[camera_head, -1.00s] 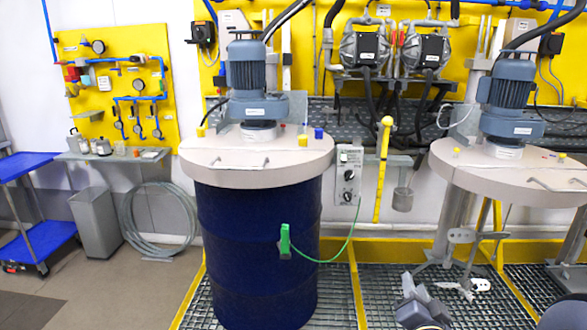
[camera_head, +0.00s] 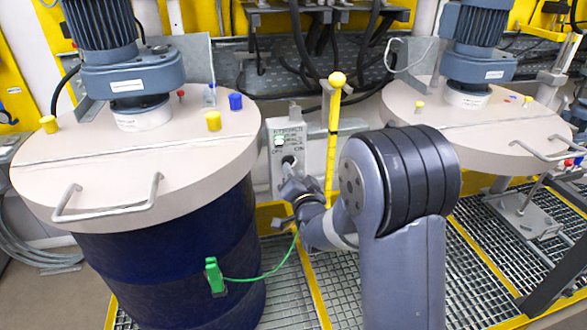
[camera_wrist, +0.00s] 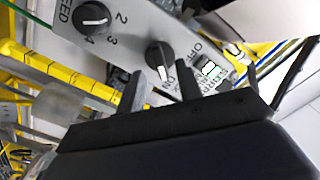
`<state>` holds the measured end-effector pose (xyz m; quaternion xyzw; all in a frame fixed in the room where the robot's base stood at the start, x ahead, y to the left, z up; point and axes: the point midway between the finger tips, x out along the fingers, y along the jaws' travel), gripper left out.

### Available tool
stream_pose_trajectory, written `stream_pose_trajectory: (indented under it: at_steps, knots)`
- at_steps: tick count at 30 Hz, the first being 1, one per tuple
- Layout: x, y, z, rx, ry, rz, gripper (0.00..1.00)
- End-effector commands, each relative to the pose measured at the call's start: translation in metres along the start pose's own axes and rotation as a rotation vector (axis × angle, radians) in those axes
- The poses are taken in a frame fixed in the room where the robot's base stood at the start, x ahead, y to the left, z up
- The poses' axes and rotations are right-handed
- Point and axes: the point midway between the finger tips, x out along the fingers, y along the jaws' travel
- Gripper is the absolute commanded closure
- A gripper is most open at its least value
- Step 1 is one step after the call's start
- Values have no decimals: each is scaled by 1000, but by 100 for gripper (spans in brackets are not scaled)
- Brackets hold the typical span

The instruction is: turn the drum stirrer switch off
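The control box (camera_head: 279,150) hangs beside the blue drum (camera_head: 185,250), and its dark switch knob (camera_head: 289,161) shows just above my gripper (camera_head: 292,186). In the wrist view the switch knob (camera_wrist: 159,55) sits between OFF and ON lettering, its white mark toward the ON side. My gripper (camera_wrist: 159,68) is open, with one finger on each side of the knob's lower end. I cannot tell whether the fingers touch it. A second knob, the speed dial (camera_wrist: 91,17), is at upper left.
The drum's lid (camera_head: 150,150) with its handle and the motor (camera_head: 125,60) stand left of the box. A yellow post (camera_head: 334,120) stands close right of it. A green clamp (camera_head: 214,276) on the drum has a green cable. A second agitator (camera_head: 475,75) stands at right.

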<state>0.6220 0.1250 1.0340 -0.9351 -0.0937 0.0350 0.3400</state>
Motion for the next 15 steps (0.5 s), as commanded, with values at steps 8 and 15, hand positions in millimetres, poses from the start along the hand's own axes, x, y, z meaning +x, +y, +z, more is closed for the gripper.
stream_pose_trajectory:
  at_steps: [8, 15]
  knots:
    - [12, 0, 0, 0, 0, 1, 66]
    - [11, 0, 0, 0, 0, 1, 71]
